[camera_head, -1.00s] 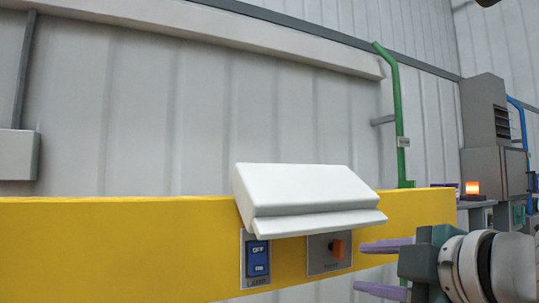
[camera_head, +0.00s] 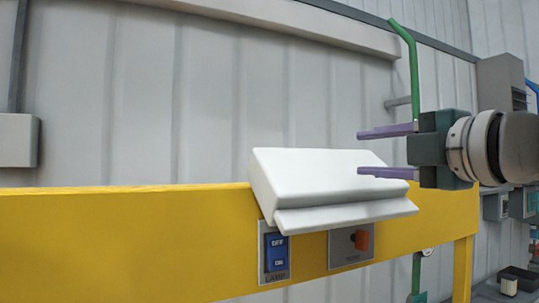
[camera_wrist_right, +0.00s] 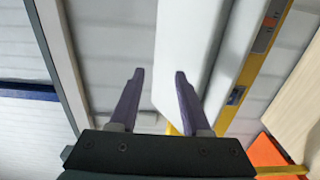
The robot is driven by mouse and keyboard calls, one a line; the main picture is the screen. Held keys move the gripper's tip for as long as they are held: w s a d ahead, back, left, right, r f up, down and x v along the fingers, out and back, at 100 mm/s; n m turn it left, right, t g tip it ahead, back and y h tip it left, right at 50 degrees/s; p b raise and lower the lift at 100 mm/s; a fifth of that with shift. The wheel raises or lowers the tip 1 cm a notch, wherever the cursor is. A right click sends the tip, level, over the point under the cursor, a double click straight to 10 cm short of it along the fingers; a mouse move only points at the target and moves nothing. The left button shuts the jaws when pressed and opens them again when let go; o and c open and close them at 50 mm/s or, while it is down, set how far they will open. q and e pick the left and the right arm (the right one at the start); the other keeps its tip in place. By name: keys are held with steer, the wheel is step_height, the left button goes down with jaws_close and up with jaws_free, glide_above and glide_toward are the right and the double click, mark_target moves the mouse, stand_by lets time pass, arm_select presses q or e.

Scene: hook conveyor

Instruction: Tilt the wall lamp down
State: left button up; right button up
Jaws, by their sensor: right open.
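The white wall lamp (camera_head: 325,180) is a slanted box with a lip along its lower front, on the yellow beam in the head view. It also shows in the wrist view (camera_wrist_right: 192,45), where the right-hand finger overlaps it. My right gripper (camera_head: 362,152) is open and empty, its two purple fingers pointing left, one above the other. My left gripper is not in view.
The yellow beam (camera_head: 120,240) runs below and behind the lamp. Under the lamp are a blue OFF/ON lamp switch (camera_head: 277,254) and a panel with an orange knob (camera_head: 362,240). A green pipe (camera_head: 412,65) stands behind my right gripper.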

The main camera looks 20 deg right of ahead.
steer(key=shift+w, duration=0.2)
steer(key=shift+s, duration=0.1)
jaws_close()
stand_by(0.9)
steer(key=c, duration=0.7)
jaws_free()
steer(key=o, duration=0.7)
